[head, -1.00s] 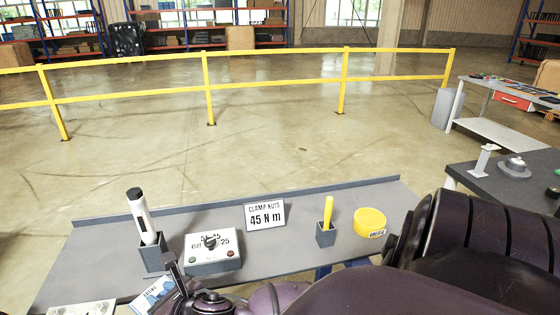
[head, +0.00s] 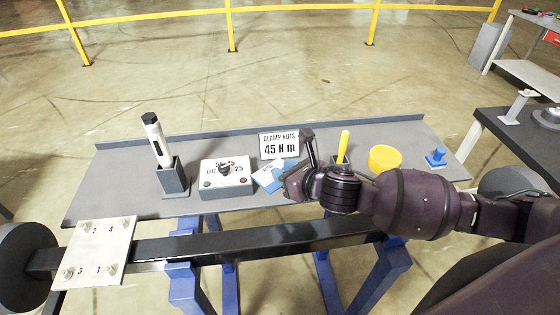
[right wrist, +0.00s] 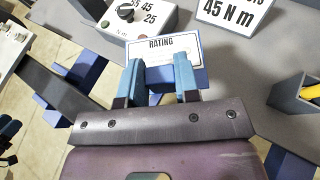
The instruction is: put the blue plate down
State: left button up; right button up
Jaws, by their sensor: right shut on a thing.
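The blue plate (head: 271,175) with a white printed label is at the bench's front edge, just right of the grey dial box in the head view. In the right wrist view the plate (right wrist: 162,48) shows its "RATING" label facing up, with blue around it. My right gripper (right wrist: 159,72) has its two light-blue fingers shut on the plate's near side. In the head view the right gripper (head: 284,180) partly covers the plate. I cannot tell whether the plate touches the bench top.
On the grey bench (head: 120,185) stand the dial box (head: 226,180), a tool in a holder (head: 172,177), a "45 N m" sign (head: 279,146), a yellow-handled tool (head: 344,143), a yellow tub (head: 385,158) and a blue piece (head: 436,157). A beam (head: 240,240) runs in front.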

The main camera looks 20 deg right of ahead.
jog(key=w+d+r+n+g+y+p, duration=0.1)
jog(key=w+d+r, duration=0.2)
jog(key=d+r, duration=0.2)
jog(key=w+d+r+n+y, duration=0.1)
jog(key=w+d+r+y, duration=0.1)
jog(key=d+r, duration=0.25)
jog(key=shift+h, duration=0.4)
jog(key=f, duration=1)
jog(key=f+b, duration=0.1)
jog(key=f, duration=0.9)
jog(key=shift+w+d, duration=0.1)
jog(key=shift+d, duration=0.1)
jog(key=shift+f, duration=0.15)
jog(key=o, duration=1)
jog(key=v, duration=1.2)
